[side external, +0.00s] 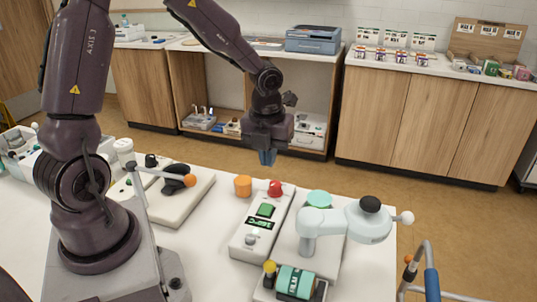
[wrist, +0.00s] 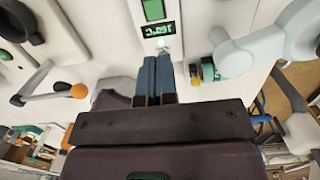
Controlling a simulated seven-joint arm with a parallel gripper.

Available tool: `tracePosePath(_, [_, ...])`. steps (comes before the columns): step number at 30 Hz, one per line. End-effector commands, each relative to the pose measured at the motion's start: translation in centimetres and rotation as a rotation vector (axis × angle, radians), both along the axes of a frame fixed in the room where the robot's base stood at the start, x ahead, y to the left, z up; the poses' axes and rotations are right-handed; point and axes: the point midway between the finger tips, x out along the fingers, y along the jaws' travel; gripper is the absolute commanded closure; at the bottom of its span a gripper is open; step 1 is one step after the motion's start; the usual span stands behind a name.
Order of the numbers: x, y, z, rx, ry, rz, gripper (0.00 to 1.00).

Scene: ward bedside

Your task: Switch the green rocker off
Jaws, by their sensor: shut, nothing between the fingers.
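The green rocker (side external: 265,210) is set in a pale control box on the white table, between a red knob (side external: 275,188) and a small lit green display (side external: 259,223). I cannot tell which way the rocker is tipped. It also shows at the top edge of the wrist view (wrist: 153,10), partly cut off, with the display (wrist: 160,31) below it. My gripper (side external: 267,158) points down above the table, well clear of the box. Its blue fingers (wrist: 155,62) are together and hold nothing.
Right of the box stands a pale blue device with a jutting arm (side external: 345,222) and a dark knob. An orange cylinder (side external: 243,186) sits behind the box. A teal roll with a yellow knob (side external: 294,283) is in front.

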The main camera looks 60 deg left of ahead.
Motion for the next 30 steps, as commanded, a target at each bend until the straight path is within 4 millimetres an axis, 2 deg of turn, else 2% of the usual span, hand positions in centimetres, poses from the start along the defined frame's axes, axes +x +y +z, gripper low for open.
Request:
tracePosePath(9, [0.0, 0.0, 0.1, 0.0, 0.0, -0.001, 1.0])
tracePosePath(15, [-0.1, -1.0, 0.5, 0.03, -0.007, -0.037, 1.0])
tracePosePath(24, [-1.6, 0.7, 0.5, 0.079, -0.062, -0.004, 1.0])
tracePosePath(30, [-1.6, 1.0, 0.3, 0.078, -0.079, 0.001, 1.0])
